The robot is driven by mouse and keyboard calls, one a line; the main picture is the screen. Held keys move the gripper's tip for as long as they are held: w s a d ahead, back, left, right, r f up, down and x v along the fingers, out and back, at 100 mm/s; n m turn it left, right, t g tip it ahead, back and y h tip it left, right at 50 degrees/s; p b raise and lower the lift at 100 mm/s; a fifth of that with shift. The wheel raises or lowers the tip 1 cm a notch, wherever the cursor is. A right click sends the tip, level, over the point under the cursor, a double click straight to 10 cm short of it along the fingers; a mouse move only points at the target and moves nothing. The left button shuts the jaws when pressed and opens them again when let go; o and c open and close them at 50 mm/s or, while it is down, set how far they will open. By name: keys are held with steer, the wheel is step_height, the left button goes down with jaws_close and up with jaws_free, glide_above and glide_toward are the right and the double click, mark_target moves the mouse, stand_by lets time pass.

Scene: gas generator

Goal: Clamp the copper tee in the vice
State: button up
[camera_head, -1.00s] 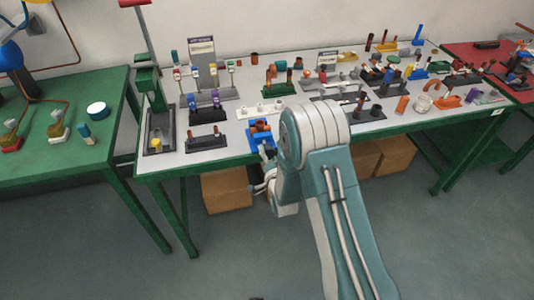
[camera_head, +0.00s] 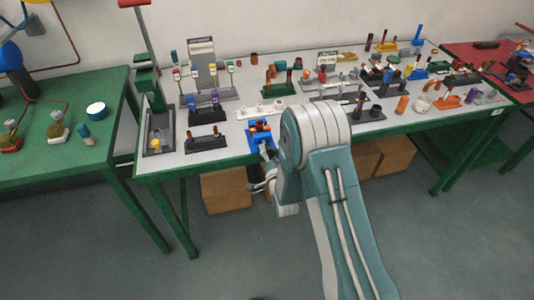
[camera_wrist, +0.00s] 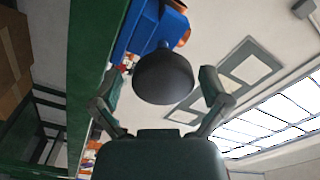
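The blue vice (camera_head: 262,140) stands at the front edge of the grey table. An orange-brown copper piece (camera_head: 260,126), probably the tee, shows at its top; I cannot tell whether the jaws grip it. In the wrist view the vice (camera_wrist: 150,28) is above, with copper-coloured parts (camera_wrist: 184,38) at its right side. A dark round knob (camera_wrist: 163,86) projects from the vice towards my gripper. My gripper (camera_wrist: 162,74) is open, one finger on each side of the knob, with gaps visible. In the head view my arm hides most of the gripper.
A black stand with brown posts (camera_head: 207,142) is left of the vice, and a white holder (camera_head: 262,109) is behind it. Several tools and fittings fill the table (camera_head: 225,158) further back. Cardboard boxes (camera_head: 226,191) sit below. The floor in front is clear.

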steer(key=shift+s+a, duration=0.1)
steer(key=shift+s, duration=0.3)
steer(key=v, duration=1.1)
